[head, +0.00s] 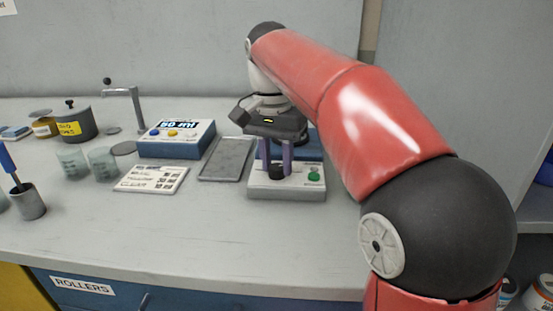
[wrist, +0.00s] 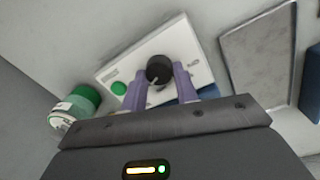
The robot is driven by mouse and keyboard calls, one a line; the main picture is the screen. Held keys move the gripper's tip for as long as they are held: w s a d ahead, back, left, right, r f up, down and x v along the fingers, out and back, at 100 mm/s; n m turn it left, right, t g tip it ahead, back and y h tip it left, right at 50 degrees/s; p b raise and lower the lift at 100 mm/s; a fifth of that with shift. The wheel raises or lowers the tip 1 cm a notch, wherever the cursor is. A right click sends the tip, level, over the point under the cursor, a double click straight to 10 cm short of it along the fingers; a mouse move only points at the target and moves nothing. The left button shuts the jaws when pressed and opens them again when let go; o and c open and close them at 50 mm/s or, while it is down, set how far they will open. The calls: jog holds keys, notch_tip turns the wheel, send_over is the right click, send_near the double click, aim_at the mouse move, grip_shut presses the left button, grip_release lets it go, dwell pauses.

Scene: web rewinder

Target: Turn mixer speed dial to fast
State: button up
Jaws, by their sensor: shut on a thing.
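The mixer (head: 287,188) is a white-topped box with a black speed dial (head: 276,172) and a green button (head: 314,177) on its front panel. In the wrist view the dial (wrist: 159,69) is round and black with a pale pointer line, and the green button (wrist: 118,88) is to its left. My gripper (head: 275,168) reaches down from above with its purple fingers on either side of the dial. In the wrist view the gripper (wrist: 158,78) is shut on the dial. Small panel markings are too small to read.
Left of the mixer are a grey tray (head: 227,160), a printed card (head: 151,179), a blue dispenser (head: 175,142) and glass beakers (head: 103,163). A green-lidded jar (wrist: 82,101) shows in the wrist view. The front counter (head: 190,235) is clear.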

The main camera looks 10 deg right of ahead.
aim_at(274, 165)
dwell(0.4)
jog(key=o, duration=1)
jog(key=shift+c, duration=0.2)
jog(key=shift+w+a+r, duration=0.1)
jog(key=shift+r, duration=1.9)
jog(key=shift+a+r, duration=0.1)
jog(key=shift+r, duration=1.85)
